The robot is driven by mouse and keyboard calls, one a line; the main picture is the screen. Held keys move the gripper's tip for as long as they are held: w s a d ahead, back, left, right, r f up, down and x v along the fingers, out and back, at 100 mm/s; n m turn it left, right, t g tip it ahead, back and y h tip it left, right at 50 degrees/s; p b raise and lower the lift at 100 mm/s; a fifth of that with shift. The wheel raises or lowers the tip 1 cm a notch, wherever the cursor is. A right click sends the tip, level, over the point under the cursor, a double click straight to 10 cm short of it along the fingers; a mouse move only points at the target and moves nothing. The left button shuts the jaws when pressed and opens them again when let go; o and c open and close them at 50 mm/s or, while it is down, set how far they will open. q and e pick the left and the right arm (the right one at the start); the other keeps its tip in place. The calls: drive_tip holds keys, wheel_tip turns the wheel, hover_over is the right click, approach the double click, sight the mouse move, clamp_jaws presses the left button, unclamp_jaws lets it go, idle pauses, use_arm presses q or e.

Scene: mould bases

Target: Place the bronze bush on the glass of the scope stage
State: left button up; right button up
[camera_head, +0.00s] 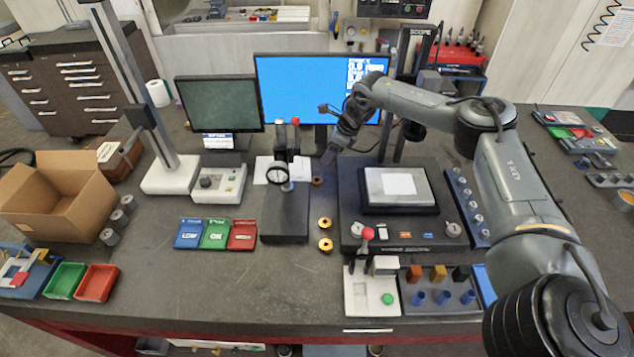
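Three small ring-shaped bushes lie in a column on the dark bench, between the dial gauge stand and the scope stage. The far bush (317,181) looks darker and browner; the middle bush (324,222) and near bush (326,245) look brassy yellow. The scope stage (350,222) is a black base with a pale glass plate (372,184) on top, a brighter white rectangle at its middle. My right gripper (328,160) points down just behind and right of the far bush, apparently above it. Its finger opening is too small to make out. My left gripper is out of view.
The dial gauge stand (285,215) is left of the bushes. Blue, green and red trays (215,234) lie further left. A white fixture (370,290) and block rack (438,290) stand in front of the stage. Monitors (218,103) stand behind. The front-middle bench is clear.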

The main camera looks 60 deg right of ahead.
drive_tip(key=w+d+r+m+t+h+p, duration=0.1)
drive_tip(key=w+d+r+m+t+h, duration=0.2)
drive_tip(key=w+r+m, duration=0.55)
drive_tip(key=w+d+r+m+t+h+p, duration=0.1)
drive_tip(key=w+d+r+m+t+h, duration=0.2)
drive_tip(key=w+r, duration=1)
drive_tip(key=m+g+y+b, duration=0.5)
drive_tip(key=m+g+y, duration=0.3)
drive_tip(key=m, duration=0.9)
approach(320, 179)
drive_tip(key=f, duration=0.1)
drive_tip(key=w+a+f+b, duration=0.1)
drive_tip(key=f, duration=0.1)
drive_tip(key=shift+w+y, duration=0.15)
drive_tip(key=shift+y, duration=0.25)
drive_tip(key=shift+b+x, duration=0.8)
drive_tip(key=shift+x, duration=1.4)
drive_tip(key=shift+w+a+f, duration=0.2)
drive_tip(key=shift+w+f, duration=0.05)
drive_tip(key=shift+f, duration=0.2)
